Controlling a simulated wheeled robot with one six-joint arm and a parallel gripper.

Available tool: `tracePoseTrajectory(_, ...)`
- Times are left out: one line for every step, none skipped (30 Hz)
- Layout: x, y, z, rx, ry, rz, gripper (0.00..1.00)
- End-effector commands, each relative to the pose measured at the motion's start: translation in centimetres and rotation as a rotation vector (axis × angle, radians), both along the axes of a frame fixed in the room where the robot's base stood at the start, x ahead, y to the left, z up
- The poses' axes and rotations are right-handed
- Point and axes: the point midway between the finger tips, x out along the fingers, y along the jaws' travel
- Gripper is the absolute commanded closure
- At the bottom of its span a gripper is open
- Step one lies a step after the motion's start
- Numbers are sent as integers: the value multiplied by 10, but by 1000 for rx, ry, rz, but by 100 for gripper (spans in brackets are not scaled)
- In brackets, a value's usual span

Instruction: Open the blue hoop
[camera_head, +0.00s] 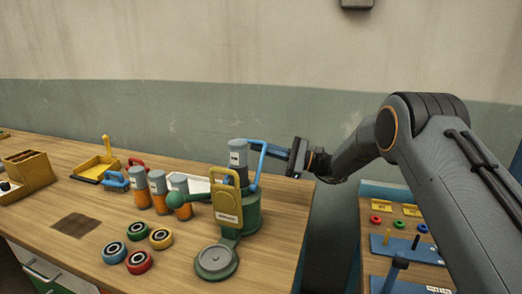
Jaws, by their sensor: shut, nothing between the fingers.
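The blue hoop (262,165) is a bent blue bar on the green machine (247,212) near the table's right end. A grey canister (238,155) stands beside the hoop, and a yellow plate with an opening (227,205) is in front. My gripper (293,157) is shut at the right end of the hoop's upper bar. I cannot tell whether it touches the bar; the fingertips are small and partly hidden.
Several orange and grey jars (158,188) and coloured rings (138,262) stand left of the machine. A yellow dustpan (97,166) and a wooden box (28,174) are farther left.

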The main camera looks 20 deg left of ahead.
Motion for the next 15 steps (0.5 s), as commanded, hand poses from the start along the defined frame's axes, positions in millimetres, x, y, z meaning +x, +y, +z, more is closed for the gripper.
tracePoseTrajectory(-2, 0, 3, 4, -28, 1, 100)
tracePoseTrajectory(-3, 0, 5, 6, -44, 1, 100)
tracePoseTrajectory(-5, 0, 8, 8, -68, 1, 100)
tracePoseTrajectory(-6, -1, 9, 10, -83, 1, 100)
tracePoseTrajectory(-8, -1, 11, 11, -97, 2, 100)
tracePoseTrajectory(-9, -1, 13, 13, -112, 1, 100)
tracePoseTrajectory(-10, -1, 14, 14, -123, 1, 100)
tracePoseTrajectory(-10, -1, 15, 15, -129, 1, 100)
tracePoseTrajectory(-11, -1, 16, 16, -134, 1, 100)
tracePoseTrajectory(-11, -1, 16, 16, -136, 1, 100)
tracePoseTrajectory(-11, -1, 16, 16, -136, 1, 100)
tracePoseTrajectory(-11, -1, 16, 16, -136, 1, 100)
tracePoseTrajectory(-11, -1, 17, 16, -136, 1, 100)
tracePoseTrajectory(-11, -1, 17, 16, -136, 1, 100)
tracePoseTrajectory(-11, -1, 17, 16, -136, 1, 100)
